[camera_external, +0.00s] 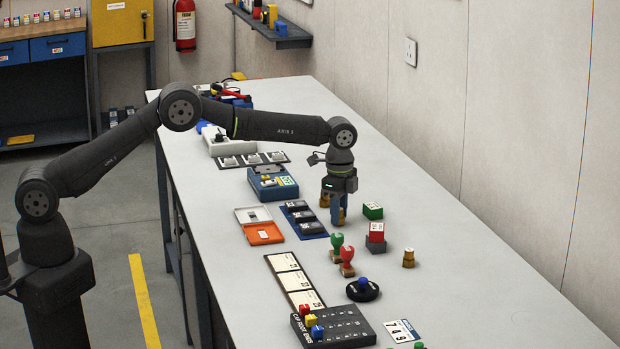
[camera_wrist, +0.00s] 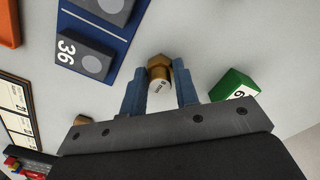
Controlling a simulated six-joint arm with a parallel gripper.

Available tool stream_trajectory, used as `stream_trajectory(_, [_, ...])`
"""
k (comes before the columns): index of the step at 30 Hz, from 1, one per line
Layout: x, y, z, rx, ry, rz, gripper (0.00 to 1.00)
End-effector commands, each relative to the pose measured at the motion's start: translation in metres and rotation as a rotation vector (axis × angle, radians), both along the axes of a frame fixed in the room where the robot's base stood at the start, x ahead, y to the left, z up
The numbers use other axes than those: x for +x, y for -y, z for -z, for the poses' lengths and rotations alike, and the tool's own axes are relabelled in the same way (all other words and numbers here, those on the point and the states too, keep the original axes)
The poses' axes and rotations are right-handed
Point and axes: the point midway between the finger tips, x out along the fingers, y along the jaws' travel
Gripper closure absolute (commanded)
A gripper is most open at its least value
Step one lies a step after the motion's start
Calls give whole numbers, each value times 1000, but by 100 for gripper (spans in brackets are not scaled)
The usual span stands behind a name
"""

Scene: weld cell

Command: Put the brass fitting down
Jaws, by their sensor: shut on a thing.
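My gripper (camera_external: 338,212) points down over the middle of the bench. In the wrist view, its two blue fingers (camera_wrist: 158,68) are shut on a brass fitting (camera_wrist: 159,84) with a hexagonal part and a pale marked face. In the external view the fingers partly hide the held fitting. I cannot tell whether it touches the bench. Another brass fitting (camera_external: 408,258) stands alone on the bench to the right. Brass also shows just left of my gripper (camera_external: 324,200) in the external view. A separate brass piece (camera_wrist: 80,120) lies at left in the wrist view.
A green block (camera_external: 372,210) and a red block on a grey base (camera_external: 376,235) stand right of my gripper. A blue tray (camera_external: 305,222) with dark blocks lies to its left. Green and red stampers (camera_external: 342,252) stand in front. The bench's right side is mostly clear.

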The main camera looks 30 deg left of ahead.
Motion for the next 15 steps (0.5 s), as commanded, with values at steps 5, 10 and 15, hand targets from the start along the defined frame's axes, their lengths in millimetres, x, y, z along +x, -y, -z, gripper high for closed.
stream_trajectory(5, [0,0,-1,-1,1,0,96])
stream_trajectory(10, [0,0,2,-1,1,0,64])
stream_trajectory(15, [0,0,2,-1,1,0,50])
